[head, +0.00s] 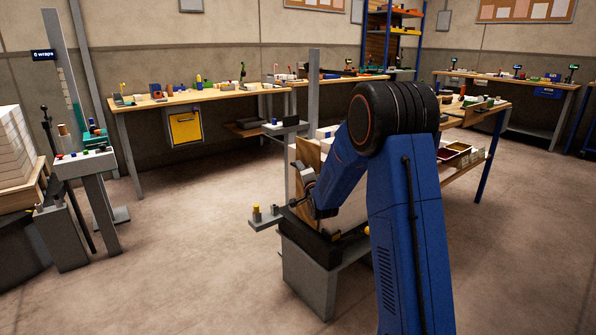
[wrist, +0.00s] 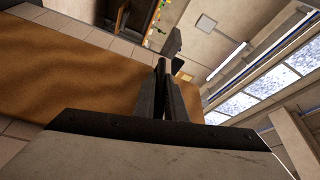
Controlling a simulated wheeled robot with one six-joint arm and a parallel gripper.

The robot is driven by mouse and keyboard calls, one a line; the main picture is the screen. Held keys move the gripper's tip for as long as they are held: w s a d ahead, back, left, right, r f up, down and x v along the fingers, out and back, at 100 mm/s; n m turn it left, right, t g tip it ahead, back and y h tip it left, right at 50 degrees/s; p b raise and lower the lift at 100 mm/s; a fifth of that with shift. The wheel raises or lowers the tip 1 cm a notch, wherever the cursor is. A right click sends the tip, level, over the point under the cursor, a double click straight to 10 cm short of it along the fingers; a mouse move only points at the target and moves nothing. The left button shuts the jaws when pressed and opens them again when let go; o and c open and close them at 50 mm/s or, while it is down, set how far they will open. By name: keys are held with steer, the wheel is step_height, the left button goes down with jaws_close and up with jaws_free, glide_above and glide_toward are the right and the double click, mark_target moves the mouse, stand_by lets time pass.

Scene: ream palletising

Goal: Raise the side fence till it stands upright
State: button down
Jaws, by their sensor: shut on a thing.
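The side fence appears as a brown wooden panel (head: 309,153) at the near end of the low bench in the head view. It looks steeply raised, close to upright, though my arm covers much of it and its exact tilt is hard to tell. In the wrist view a broad brown wooden face (wrist: 75,68) fills the left side. My gripper (head: 302,186) is at the panel in the head view. In the wrist view my gripper (wrist: 165,70) has its fingers closed together on a small grey part beside the wood. The grip point itself is small and partly hidden.
A grey post (head: 314,95) stands just behind the panel. A small ledge with yellow-topped buttons (head: 265,215) sticks out left of it. A control stand (head: 85,165) and a white stack (head: 15,150) are at the far left. The floor between is clear.

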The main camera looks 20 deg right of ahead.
steer(key=shift+d+r, duration=0.1)
steer(key=shift+d, duration=0.15)
steer(key=c, duration=1.8)
jaws_free()
steer(key=s, duration=0.5)
steer(key=s+f, duration=0.1)
steer(key=s, duration=0.5)
steer(key=s+a+f, duration=0.1)
steer(key=s, duration=0.5)
steer(key=shift+s+a, duration=0.1)
steer(key=s+a+n+g, duration=0.2)
steer(key=s+n+g, duration=0.2)
steer(key=s, duration=1)
steer(key=s+a+n+g, duration=0.2)
steer(key=s+n+g, duration=0.3)
steer(key=s, duration=1)
steer(key=s+a+n+g+y, duration=0.1)
steer(key=s+a+n+g, duration=0.2)
steer(key=s, duration=1.2)
steer(key=shift+s+a+r+n+g, duration=0.1)
steer(key=shift+r+n+g, duration=0.1)
steer(key=shift+n+g, duration=0.55)
steer(key=shift+r+n+g, duration=0.2)
steer(key=shift+n+g, duration=0.25)
steer(key=shift+n, duration=0.6)
